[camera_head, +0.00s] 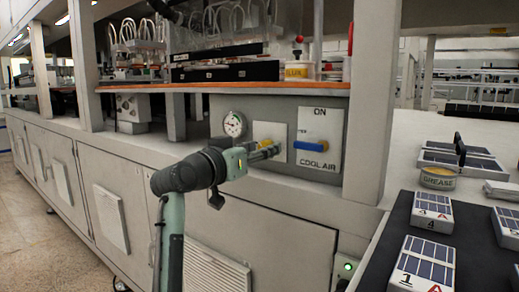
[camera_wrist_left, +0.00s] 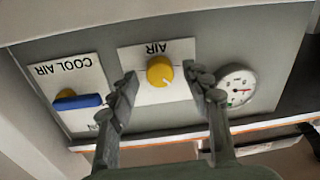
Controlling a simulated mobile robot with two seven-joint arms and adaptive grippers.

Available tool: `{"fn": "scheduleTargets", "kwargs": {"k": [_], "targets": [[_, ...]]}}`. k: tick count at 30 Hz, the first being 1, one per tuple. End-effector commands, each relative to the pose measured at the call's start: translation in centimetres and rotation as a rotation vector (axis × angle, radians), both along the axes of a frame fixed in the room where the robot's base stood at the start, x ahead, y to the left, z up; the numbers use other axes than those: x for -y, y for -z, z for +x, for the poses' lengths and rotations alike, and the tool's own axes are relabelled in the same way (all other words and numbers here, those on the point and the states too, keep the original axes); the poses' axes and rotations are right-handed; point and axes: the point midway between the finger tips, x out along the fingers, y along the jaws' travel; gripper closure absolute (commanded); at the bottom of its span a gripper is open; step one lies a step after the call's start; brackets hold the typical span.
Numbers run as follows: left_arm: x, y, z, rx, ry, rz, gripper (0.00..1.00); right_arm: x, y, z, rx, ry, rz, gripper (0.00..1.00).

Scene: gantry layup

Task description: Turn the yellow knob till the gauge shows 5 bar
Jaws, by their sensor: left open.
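The yellow knob (camera_wrist_left: 160,71) sits on a white plate marked AIR, which appears upside down in the left wrist view. The knob also shows in the head view (camera_head: 264,142), partly hidden by my gripper. My left gripper (camera_head: 272,151) is open in front of the panel. In the left wrist view, its fingers (camera_wrist_left: 160,78) stand on either side of the knob, with gaps visible; contact cannot be confirmed. The round white gauge (camera_head: 234,124) is beside the knob plate. It also shows in the left wrist view (camera_wrist_left: 237,87) with a red needle; its numbers are too small to read. My right gripper is out of view.
A blue handle (camera_head: 311,146) on the COOL AIR plate is right of the knob in the head view. An orange-edged shelf (camera_head: 200,88) overhangs the grey panel. A GREASE tin (camera_head: 438,179) and several solar-cell blocks (camera_head: 432,211) lie at right.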

Motion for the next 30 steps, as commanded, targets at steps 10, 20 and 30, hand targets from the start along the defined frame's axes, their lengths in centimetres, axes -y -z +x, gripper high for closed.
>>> {"fn": "scheduleTargets", "kwargs": {"k": [10, 20, 30], "targets": [[-0.01, 0.02, -0.03, 0.0, 0.0, 0.0, 0.84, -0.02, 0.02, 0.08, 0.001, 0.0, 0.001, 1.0], [-0.03, 0.05, -0.03, 0.005, 0.0, 0.008, 1.0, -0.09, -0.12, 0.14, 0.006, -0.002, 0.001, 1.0], [-0.04, 0.18, 0.0, 0.094, 0.001, 0.137, 1.0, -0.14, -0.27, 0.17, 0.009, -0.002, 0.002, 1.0]]}}
